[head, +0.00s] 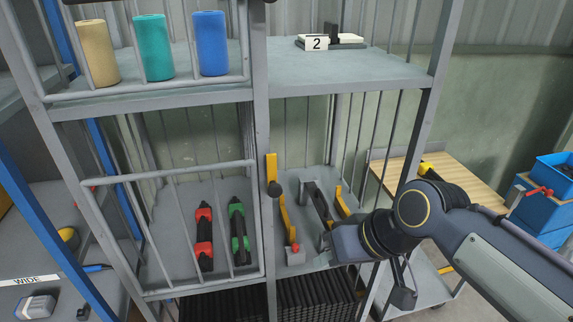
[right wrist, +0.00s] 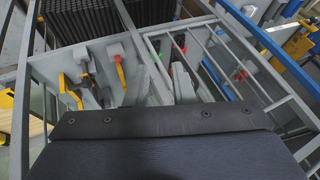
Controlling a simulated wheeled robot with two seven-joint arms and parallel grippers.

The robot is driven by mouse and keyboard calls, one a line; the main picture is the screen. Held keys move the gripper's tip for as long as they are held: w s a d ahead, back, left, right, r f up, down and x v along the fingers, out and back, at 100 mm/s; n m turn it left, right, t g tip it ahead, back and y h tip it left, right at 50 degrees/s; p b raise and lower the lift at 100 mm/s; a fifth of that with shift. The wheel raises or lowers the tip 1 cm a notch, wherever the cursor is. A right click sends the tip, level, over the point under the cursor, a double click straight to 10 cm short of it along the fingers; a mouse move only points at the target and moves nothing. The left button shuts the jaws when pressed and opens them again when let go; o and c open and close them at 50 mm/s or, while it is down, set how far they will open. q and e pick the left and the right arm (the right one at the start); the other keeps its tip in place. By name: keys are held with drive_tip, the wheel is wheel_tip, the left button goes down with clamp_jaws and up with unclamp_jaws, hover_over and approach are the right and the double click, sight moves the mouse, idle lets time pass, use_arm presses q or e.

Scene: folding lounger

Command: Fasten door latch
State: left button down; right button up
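The barred grey door (head: 174,172) covers the lower left bay of the rack, its right edge close to the middle post (head: 262,110). I cannot tell whether it is flush. It also shows in the right wrist view (right wrist: 205,22). My left gripper is not in view.
Yellow-handled tools (head: 286,222) stand in the lower right bay near my right gripper. Red and green tools (head: 204,238) lie behind the door. Several rolls (head: 152,47) stand on the upper shelf. A wooden-topped table (head: 460,192) and blue bins (head: 545,205) are at the right.

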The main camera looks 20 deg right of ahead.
drive_tip(key=w+d+r, duration=0.1)
drive_tip(key=w+r, duration=0.2)
drive_tip(key=w+d+r+b, duration=0.1)
drive_tip(key=w+d+r, duration=0.1)
drive_tip(key=w+r, duration=0.1)
drive_tip(key=w+d+r, duration=0.2)
drive_tip(key=w+r, duration=0.1)
drive_tip(key=w, duration=0.1)
drive_tip(key=shift+w+r, duration=0.1)
drive_tip(key=shift+r, duration=0.3)
clamp_jaws()
drive_tip(key=w+d+r+y+b, duration=0.1)
drive_tip(key=w+d+r, duration=0.3)
drive_tip(key=w+r, duration=0.1)
drive_tip(key=shift+w+d+n, duration=0.3)
drive_tip(key=shift+d, duration=0.05)
